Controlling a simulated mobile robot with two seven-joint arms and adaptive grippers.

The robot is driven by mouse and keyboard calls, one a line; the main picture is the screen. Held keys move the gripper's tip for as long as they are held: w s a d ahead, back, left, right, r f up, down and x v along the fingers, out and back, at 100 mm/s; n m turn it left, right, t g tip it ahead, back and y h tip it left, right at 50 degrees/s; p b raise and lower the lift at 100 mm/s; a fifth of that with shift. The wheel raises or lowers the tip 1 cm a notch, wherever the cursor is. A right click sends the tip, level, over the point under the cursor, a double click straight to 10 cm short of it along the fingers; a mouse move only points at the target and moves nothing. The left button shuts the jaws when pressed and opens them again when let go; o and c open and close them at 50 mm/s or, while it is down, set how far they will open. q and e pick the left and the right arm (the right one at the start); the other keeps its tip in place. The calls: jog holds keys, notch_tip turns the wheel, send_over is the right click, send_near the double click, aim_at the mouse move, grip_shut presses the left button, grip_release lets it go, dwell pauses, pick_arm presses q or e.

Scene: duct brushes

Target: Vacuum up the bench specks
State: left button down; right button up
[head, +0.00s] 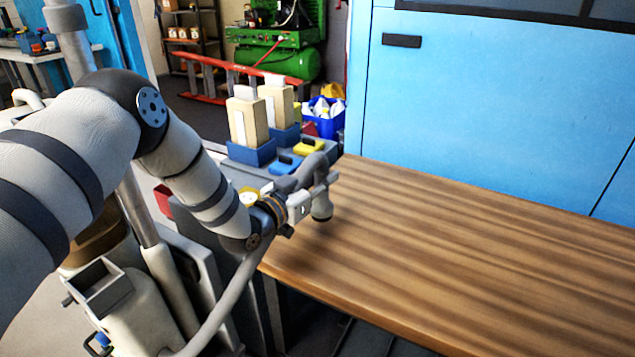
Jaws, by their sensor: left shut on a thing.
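The bench (460,260) is a brown wooden top that fills the right foreground. I cannot make out separate specks on it among the dark streaks of the grain. My left gripper (308,203) is at the bench's left end, shut on a grey vacuum nozzle (321,206). The nozzle's round head points down by the bench's left edge; I cannot tell whether it touches the wood. A grey hose (232,300) runs from the gripper area down to the lower left. The gripper's fingers are partly hidden by the nozzle and hose. My right gripper is out of view.
Left of the bench, a grey surface (321,150) holds beige blocks (248,122) in blue holders and yellow and blue items (285,165). A blue cabinet (490,110) stands behind the bench. The bench's middle and right look clear.

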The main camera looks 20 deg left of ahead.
pick_arm(q)
jog(key=shift+r+p, duration=0.95)
jog(key=shift+r, duration=1.1)
